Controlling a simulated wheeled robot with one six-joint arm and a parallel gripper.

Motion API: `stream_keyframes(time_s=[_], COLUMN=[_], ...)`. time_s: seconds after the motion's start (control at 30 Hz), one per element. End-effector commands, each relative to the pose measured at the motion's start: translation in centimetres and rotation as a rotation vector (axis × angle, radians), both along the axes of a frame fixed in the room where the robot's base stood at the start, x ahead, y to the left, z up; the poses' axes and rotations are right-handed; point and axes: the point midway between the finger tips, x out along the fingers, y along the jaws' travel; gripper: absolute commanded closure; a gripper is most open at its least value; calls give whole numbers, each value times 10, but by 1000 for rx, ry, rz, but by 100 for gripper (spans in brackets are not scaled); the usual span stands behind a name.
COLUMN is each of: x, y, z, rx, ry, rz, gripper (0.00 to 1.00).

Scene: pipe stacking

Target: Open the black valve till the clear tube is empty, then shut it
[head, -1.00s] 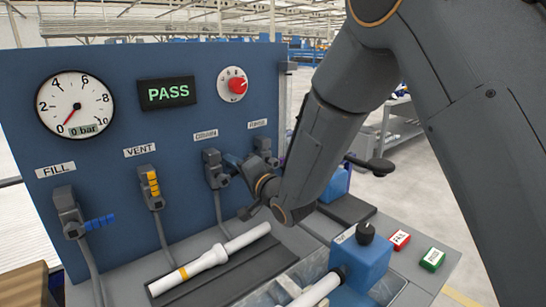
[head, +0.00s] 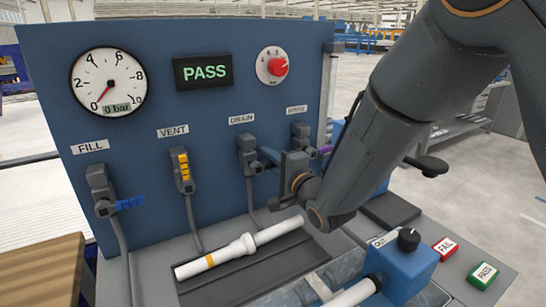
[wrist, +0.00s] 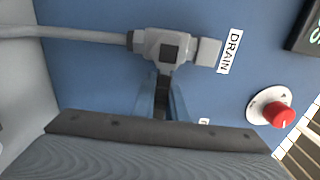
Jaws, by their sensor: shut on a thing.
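The DRAIN valve (head: 246,150) is on the blue panel, between the VENT valve and another valve on the right. My gripper (head: 268,158) is at its right side. In the wrist view the grey valve body (wrist: 168,48) shows, and my gripper (wrist: 162,98) is shut on its black handle (wrist: 161,96), which stands across the line of the pipe. A pale upright tube (head: 338,90) at the panel's right edge seems to be the clear tube; I cannot tell its level, and my arm hides its lower part.
The gauge (head: 109,82) reads 0 bar and the display (head: 203,71) says PASS. The FILL valve (head: 103,190) has a blue handle, the VENT valve (head: 183,170) a yellow one. A white pipe (head: 238,247) lies on the dark bench tray below. A blue clamp block (head: 405,265) stands right.

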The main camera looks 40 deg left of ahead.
Motion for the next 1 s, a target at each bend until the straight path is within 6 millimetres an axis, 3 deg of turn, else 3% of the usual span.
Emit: stream_keyframes(time_s=[0.17,0.2,0.3,0.67,1.0], x=[2,2,2,-1,-19], y=[-1,-1,-1,-7,-55], z=[-1,-1,-1,0,-1], rx=[0,0,0,0,-1], ry=[3,2,2,0,1], rz=[-3,-3,-3,-2,-4], gripper=[100,82,70,70,70])
